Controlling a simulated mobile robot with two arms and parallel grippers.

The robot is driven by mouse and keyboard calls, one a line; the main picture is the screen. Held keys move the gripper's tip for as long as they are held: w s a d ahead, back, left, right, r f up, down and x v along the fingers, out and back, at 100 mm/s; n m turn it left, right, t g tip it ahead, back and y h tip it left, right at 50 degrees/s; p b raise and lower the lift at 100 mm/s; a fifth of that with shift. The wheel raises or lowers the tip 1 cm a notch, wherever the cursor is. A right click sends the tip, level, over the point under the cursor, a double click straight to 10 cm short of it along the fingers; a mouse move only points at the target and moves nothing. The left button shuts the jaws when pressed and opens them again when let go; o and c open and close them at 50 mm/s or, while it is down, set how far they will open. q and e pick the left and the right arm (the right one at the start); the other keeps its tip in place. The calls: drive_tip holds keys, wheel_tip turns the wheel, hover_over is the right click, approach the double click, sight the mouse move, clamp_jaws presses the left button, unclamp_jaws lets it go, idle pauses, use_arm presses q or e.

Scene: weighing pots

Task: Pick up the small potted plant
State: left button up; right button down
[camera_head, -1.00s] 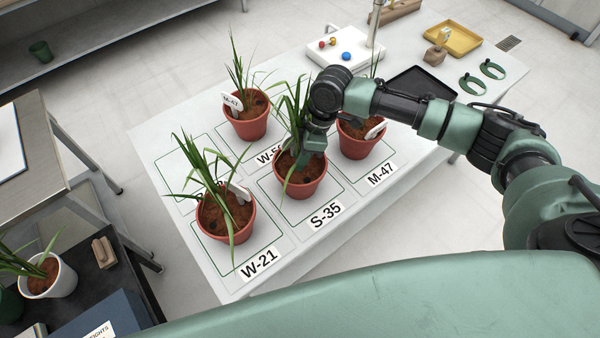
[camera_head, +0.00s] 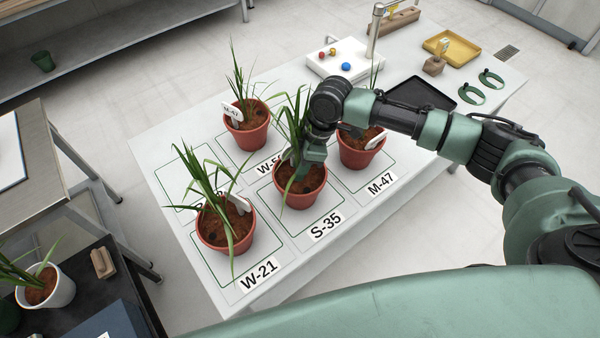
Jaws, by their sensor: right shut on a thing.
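A small potted plant with long green leaves stands in a terracotta pot (camera_head: 300,196) on the square marked S-35. My right gripper (camera_head: 302,170) reaches down at the pot's rim and is shut on this pot. Leaves and the wrist partly hide its fingertips. I cannot see a gap under the pot. My left gripper is not in view.
Similar plants stand close by: one pot at W-21 (camera_head: 226,236), one at M-47 (camera_head: 360,150), one behind (camera_head: 247,135). A black tray (camera_head: 423,94), a white scale (camera_head: 340,62) and a yellow tray (camera_head: 452,44) lie farther back. The upper-left square is empty.

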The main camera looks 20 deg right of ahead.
wheel_tip(320, 180, up, 20)
drive_tip(key=b, duration=0.2)
drive_tip(key=shift+r, duration=0.15)
idle(0.5)
